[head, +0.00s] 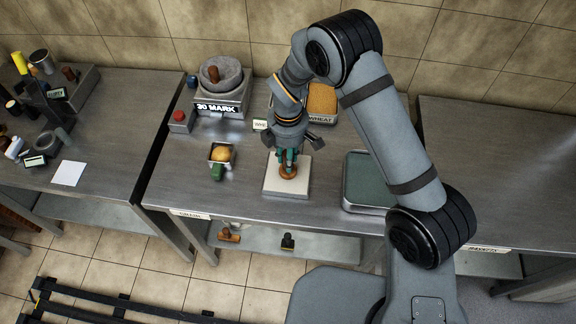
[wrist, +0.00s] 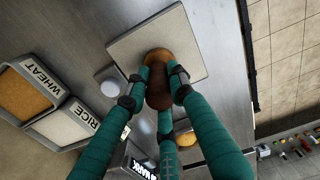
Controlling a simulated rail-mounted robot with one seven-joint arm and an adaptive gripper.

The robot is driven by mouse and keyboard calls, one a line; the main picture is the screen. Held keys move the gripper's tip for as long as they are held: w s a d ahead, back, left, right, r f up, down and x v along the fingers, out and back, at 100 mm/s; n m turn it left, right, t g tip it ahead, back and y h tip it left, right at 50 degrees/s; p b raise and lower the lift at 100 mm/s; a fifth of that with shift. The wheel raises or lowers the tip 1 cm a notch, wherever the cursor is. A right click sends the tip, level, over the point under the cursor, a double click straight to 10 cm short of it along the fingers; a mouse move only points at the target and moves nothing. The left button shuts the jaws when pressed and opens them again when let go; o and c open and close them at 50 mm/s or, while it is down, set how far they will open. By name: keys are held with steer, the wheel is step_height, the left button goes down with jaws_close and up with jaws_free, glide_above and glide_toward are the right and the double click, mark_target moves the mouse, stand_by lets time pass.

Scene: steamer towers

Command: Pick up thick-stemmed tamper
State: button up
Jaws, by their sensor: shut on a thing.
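The brown wooden thick-stemmed tamper (head: 288,175) stands on a pale square board (head: 273,188) in the middle of the counter. The wrist view shows its round base (wrist: 158,56) against the board and its thick stem between my teal fingers. My gripper (head: 288,158) points down from above and is shut on the stem. The fingers hide part of the stem. The base seems to be on or very near the board; I cannot tell whether there is a gap.
A stone mortar (head: 220,75) on a labelled scale stands behind left, with a red button box (head: 181,121) nearby. A small tray with a yellow ball (head: 220,154) is left of the board. The wheat bin (head: 321,101) is behind; a green-lined tray (head: 366,180) is right.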

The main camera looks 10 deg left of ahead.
steer(key=shift+r, duration=0.1)
jaws_close()
steer(key=shift+a+r+b, duration=0.1)
steer(key=shift+r+b, duration=0.25)
steer(key=shift+r, duration=0.1)
step_height(320, 180, up, 2)
steer(key=shift+w+r+b, duration=0.1)
steer(key=shift+r+b, duration=0.05)
steer(key=shift+b, duration=0.45)
steer(key=s+d+r+b, duration=0.1)
steer(key=d+r+b, duration=0.2)
steer(key=d+r, duration=0.4)
steer(key=d, duration=0.4)
steer(key=shift+d+r, duration=0.35)
steer(key=shift+d, duration=0.05)
steer(key=shift+s, duration=0.1)
steer(key=shift+o, duration=2)
jaws_free()
jaws_close()
